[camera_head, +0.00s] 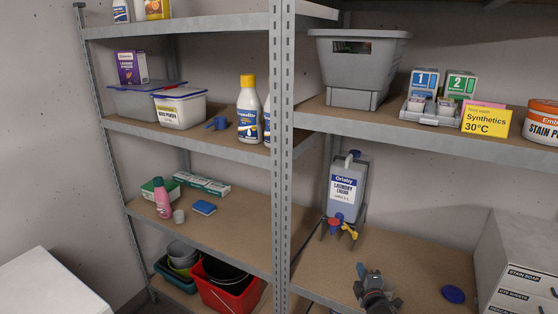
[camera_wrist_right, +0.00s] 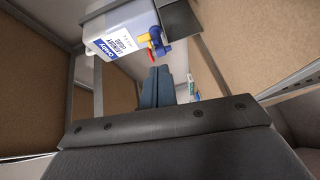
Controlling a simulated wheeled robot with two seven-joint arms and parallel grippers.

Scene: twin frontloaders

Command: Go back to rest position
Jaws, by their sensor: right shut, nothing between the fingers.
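My right gripper (camera_head: 364,268) is low in the head view, over the brown shelf (camera_head: 415,265) in the right bay. In the right wrist view its dark fingers (camera_wrist_right: 157,86) are together with nothing between them. The grey Orlaby laundry liquid jug (camera_head: 345,185) stands on that shelf behind the gripper, with red, blue and yellow parts (camera_head: 340,226) at its front. The jug (camera_wrist_right: 120,35) shows upside down in the wrist view, apart from the fingers. My left gripper is not in view.
A blue disc (camera_head: 453,294) lies right of the gripper, with white labelled drawers (camera_head: 520,265) further right. A metal post (camera_head: 281,150) divides the shelves. A grey bin (camera_head: 355,60) and yellow Synthetics card (camera_head: 485,121) are above. A red bucket (camera_head: 222,298) is low left.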

